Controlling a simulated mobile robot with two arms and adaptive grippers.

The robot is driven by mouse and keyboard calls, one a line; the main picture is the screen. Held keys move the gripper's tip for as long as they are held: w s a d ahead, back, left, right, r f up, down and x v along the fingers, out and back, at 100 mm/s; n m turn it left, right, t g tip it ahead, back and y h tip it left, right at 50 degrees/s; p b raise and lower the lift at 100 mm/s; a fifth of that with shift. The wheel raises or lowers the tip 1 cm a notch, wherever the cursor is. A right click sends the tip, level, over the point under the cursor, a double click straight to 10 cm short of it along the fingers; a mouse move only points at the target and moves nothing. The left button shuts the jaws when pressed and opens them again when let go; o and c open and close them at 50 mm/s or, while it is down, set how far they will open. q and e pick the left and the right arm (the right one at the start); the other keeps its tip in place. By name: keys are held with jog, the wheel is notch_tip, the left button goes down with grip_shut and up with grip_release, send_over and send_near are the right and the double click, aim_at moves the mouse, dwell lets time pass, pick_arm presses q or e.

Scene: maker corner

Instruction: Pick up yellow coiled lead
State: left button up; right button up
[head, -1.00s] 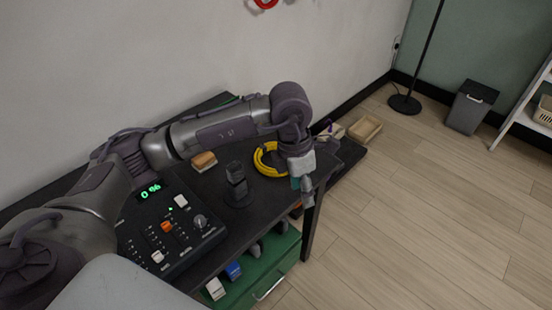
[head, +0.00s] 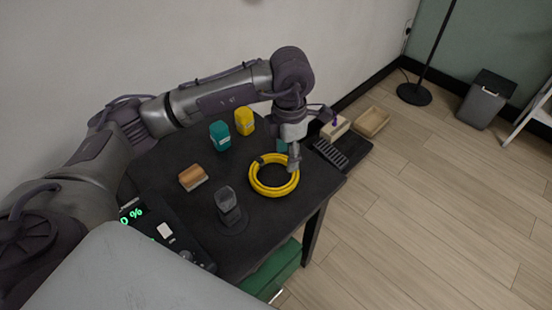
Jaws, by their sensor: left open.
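The yellow coiled lead (head: 257,188) lies as a ring on the dark table (head: 200,150), near its right end. A dark band wraps its upper left side. My left gripper (head: 293,165) points down over the right side of the ring. It is open, and one finger overlaps the coil's right edge in the head view. I cannot tell whether it touches the lead. My right gripper is not in view.
A teal container (head: 220,135) and a yellow container (head: 244,121) stand behind the coil. A wood-topped brush or block (head: 193,177) and a dark stand (head: 229,207) are to its left. A green drawer unit (head: 272,272) is below.

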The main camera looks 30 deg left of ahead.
pick_arm(q)
jog(key=f, duration=0.2)
send_over(282, 189)
jog(key=f, duration=0.5)
jog(key=shift+w+d+f+p, duration=0.15)
jog(key=shift+w+d+p, duration=0.1)
jog(key=shift+d+p, duration=0.1)
jog(key=shift+w+f, duration=0.1)
jog(key=shift+f, duration=0.3)
jog(key=shift+a+f, duration=0.1)
jog(key=shift+f, duration=0.45)
jog(key=f, duration=0.1)
jog(key=f+p, duration=0.1)
jog(key=f, duration=0.1)
jog(key=shift+s+a+f, duration=0.2)
jog(key=shift+s+f, duration=0.05)
jog(key=shift+s, duration=0.1)
jog(key=shift+f, duration=0.4)
jog(key=c, duration=0.8)
grip_shut()
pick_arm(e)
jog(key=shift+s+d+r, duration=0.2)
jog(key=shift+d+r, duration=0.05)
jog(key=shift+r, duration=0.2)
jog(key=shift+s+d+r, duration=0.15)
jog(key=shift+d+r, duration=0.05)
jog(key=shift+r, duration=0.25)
